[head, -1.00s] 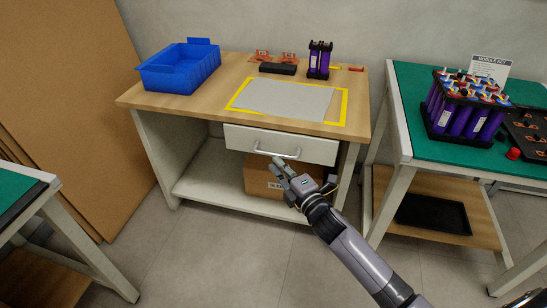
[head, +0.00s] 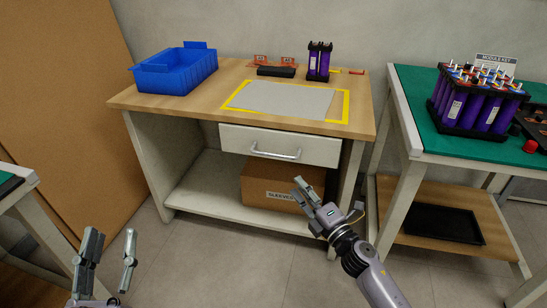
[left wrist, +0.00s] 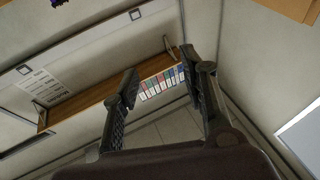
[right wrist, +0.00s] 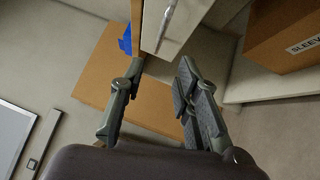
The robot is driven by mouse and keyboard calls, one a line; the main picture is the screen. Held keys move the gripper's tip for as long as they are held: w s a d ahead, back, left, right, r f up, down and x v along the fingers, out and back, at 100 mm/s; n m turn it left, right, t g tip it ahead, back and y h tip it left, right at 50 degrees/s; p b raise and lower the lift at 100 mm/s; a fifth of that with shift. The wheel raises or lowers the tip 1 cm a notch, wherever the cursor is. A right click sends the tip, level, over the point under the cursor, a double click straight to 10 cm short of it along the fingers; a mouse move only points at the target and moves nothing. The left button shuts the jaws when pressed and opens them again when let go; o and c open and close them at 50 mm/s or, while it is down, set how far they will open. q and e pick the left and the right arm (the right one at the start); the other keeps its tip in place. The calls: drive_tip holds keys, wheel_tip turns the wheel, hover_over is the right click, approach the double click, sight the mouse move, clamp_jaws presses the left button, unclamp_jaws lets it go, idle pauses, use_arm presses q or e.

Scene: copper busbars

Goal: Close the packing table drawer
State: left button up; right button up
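The packing table (head: 205,103) has a wooden top and a white drawer (head: 235,140) with a silver bar handle (head: 275,154). In the head view the drawer front sits directly under the tabletop edge, and no drawer interior shows. The handle also shows at the top of the right wrist view (right wrist: 166,22). My right gripper (head: 305,188) is below and right of the handle, apart from it, with its fingers spread and empty. My left gripper (head: 111,238) is at the lower left, open and empty, well away from the drawer.
A cardboard box (head: 262,186) stands on the lower shelf (head: 215,197). A blue bin (head: 175,72), a grey mat (head: 285,99) and a purple cell pack (head: 319,62) are on the tabletop. A green-topped table (head: 460,146) stands right. The floor in front is clear.

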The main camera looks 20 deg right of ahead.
approach(274, 155)
drive_tip(key=w, duration=0.3)
use_arm(q)
drive_tip(key=s+r+t+h+b, duration=0.1)
drive_tip(key=s+r+t+h, duration=0.1)
drive_tip(key=s+r+t, duration=0.2)
drive_tip(key=shift+r+b, duration=0.35)
drive_tip(key=shift+r, duration=0.8)
use_arm(e)
drive_tip(key=shift+a+x, duration=0.2)
drive_tip(key=shift+x, duration=3.55)
drive_tip(key=shift+c, duration=0.4)
use_arm(q)
drive_tip(key=shift+w+a, duration=0.1)
use_arm(e)
drive_tip(key=shift+s, duration=0.1)
clamp_jaws()
